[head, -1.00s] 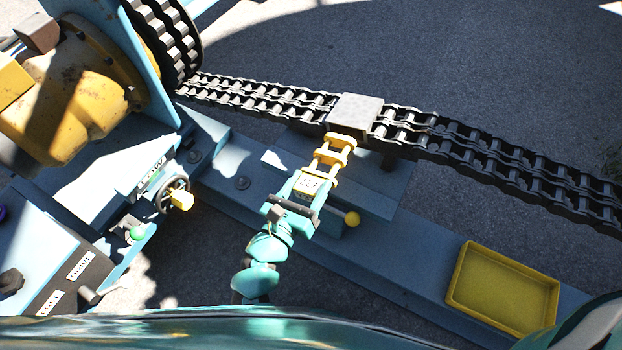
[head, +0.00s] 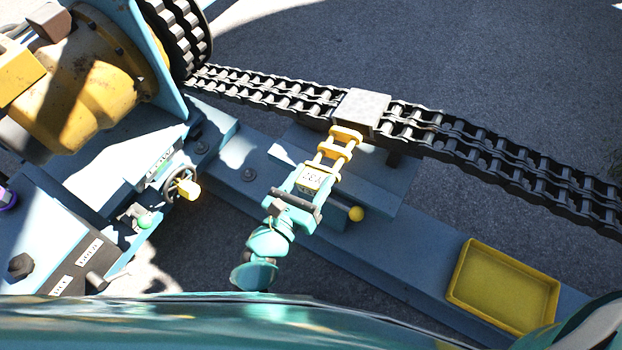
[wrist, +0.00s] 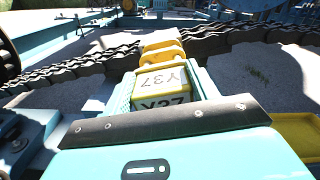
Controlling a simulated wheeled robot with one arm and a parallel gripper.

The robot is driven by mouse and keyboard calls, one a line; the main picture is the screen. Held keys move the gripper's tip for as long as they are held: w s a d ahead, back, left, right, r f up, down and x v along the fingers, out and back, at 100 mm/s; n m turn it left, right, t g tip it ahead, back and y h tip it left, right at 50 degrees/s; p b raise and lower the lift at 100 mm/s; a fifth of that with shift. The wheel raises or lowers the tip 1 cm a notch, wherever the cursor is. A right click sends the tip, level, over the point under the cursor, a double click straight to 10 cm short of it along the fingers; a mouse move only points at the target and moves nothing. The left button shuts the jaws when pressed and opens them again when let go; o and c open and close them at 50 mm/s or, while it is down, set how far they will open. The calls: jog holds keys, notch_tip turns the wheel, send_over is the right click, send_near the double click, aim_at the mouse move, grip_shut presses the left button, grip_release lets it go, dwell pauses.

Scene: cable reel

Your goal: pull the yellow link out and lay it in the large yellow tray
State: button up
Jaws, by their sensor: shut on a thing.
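The yellow link (head: 338,146) is a pair of stacked yellow bars at the near edge of the grey block (head: 362,106) on the black chain (head: 270,92). In the head view I cannot tell whether it still touches the block. My gripper (head: 317,174) is shut on the link's near end, a pale block marked Y37. In the wrist view that marked end (wrist: 165,80) sits between my fingers, with the yellow bars beyond it, towards the chain. The large yellow tray (head: 458,290) lies at lower right in the head view, empty.
A blue beam (head: 400,260) runs below the chain to the tray. A yellow ball knob (head: 356,214) stands close right of my gripper. At left are a handwheel (head: 180,183), a labelled control panel (head: 80,262) and a yellow motor (head: 90,85). Bare ground lies beyond the chain.

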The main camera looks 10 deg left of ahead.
jog(key=shift+r+p, duration=2.15)
jog(key=shift+r, duration=1.5)
jog(key=shift+s, duration=0.1)
